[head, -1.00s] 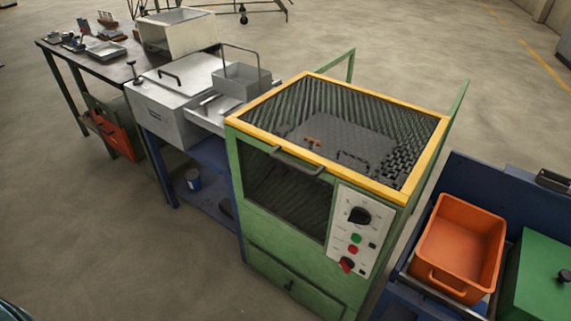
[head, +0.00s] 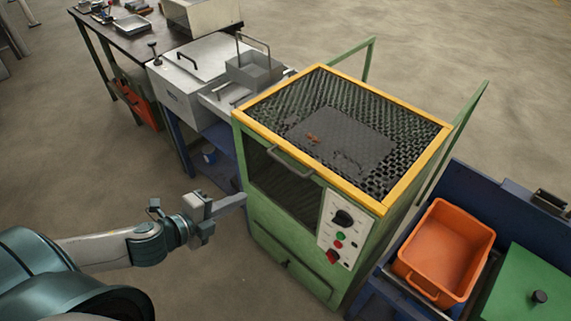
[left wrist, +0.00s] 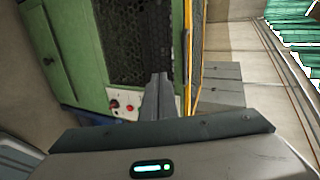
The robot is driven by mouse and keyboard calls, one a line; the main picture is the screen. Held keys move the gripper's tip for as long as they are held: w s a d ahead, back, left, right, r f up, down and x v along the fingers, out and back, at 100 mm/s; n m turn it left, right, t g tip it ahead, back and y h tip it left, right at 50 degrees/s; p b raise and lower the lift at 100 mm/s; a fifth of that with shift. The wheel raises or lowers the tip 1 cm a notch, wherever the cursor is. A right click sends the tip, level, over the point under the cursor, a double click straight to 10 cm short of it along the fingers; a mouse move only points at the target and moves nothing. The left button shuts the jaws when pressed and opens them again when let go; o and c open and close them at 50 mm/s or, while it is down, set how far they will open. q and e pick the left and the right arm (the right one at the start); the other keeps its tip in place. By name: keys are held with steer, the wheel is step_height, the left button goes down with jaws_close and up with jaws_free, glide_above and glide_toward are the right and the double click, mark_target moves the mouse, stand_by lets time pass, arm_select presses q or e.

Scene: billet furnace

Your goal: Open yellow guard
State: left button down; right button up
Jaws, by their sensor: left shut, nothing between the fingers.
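The yellow guard (head: 416,177) is a yellow-framed mesh lid lying closed on top of the green machine (head: 262,236). A dark bar handle (head: 290,163) is on its front edge. Through the mesh I see a dark plate and a small reddish part. My left gripper (head: 243,200) is shut and empty, in front of the machine's left side and below the handle, apart from it. In the left wrist view, the shut fingers (left wrist: 159,90) point toward the machine's front, with the yellow frame (left wrist: 197,50) at right. My right gripper is out of view.
A control panel (head: 341,229) with knobs and buttons is on the machine's front right. An orange bin (head: 447,250) and a green lid (head: 535,290) stand at right. A grey box unit (head: 187,85) and a dark workbench (head: 135,42) stand at left. The floor in front is clear.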

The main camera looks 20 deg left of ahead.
arm_select(q)
steer(key=r, duration=0.1)
steer(key=d+r, duration=0.1)
steer(key=r+m, duration=0.1)
steer(key=shift+s+d+r+h, duration=0.1)
steer(key=shift+s+d+h, duration=0.2)
steer(key=shift+h, duration=0.1)
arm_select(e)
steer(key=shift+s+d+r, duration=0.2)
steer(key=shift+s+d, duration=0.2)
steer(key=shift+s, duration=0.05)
arm_select(q)
steer(key=shift+a, duration=0.1)
steer(key=shift+w, duration=0.2)
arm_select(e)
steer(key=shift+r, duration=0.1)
